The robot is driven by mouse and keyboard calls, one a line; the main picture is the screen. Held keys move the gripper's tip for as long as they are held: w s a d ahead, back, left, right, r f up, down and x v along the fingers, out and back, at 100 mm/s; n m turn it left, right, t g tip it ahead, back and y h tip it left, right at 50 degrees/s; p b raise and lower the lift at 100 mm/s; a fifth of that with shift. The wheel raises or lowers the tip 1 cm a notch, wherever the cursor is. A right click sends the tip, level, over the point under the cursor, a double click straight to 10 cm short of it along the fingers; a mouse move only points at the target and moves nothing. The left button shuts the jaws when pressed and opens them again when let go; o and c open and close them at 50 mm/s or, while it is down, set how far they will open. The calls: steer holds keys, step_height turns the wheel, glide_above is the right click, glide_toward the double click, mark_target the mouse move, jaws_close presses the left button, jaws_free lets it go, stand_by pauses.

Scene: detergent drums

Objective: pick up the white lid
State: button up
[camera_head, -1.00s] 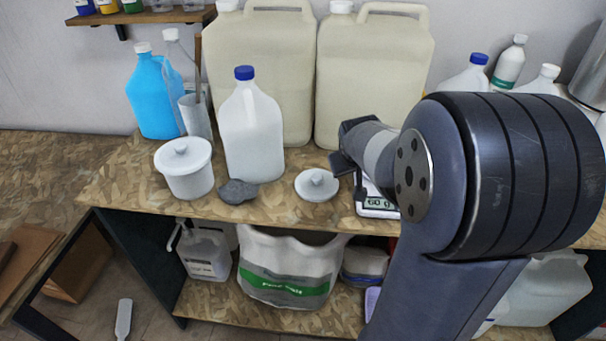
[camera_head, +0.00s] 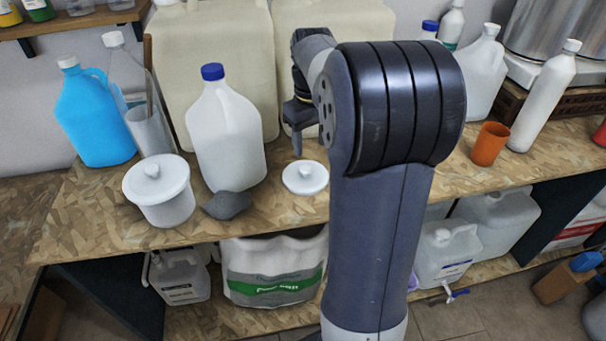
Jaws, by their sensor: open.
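A round white lid (camera_head: 305,179) with a small knob on top lies flat on the patterned worktop (camera_head: 262,212), left of my arm. My gripper (camera_head: 303,142) points downward just above and behind the lid in the picture, open and empty. One finger shows clearly; the other is partly hidden by my arm. I see no contact with the lid.
A grey stone-like lump (camera_head: 227,205) lies between the pot and the loose lid. A white jug with a blue cap (camera_head: 228,140) stands behind it. Large beige drums (camera_head: 215,55) stand at the back. An orange cup (camera_head: 489,144) is at the right.

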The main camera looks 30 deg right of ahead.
mark_target(306, 168)
steer(key=f, duration=0.5)
steer(key=a+f, duration=0.1)
steer(key=f, duration=0.1)
steer(key=shift+w+f, duration=0.2)
steer(key=shift+w, duration=0.05)
steer(key=shift+c, duration=0.2)
steer(key=c, duration=1)
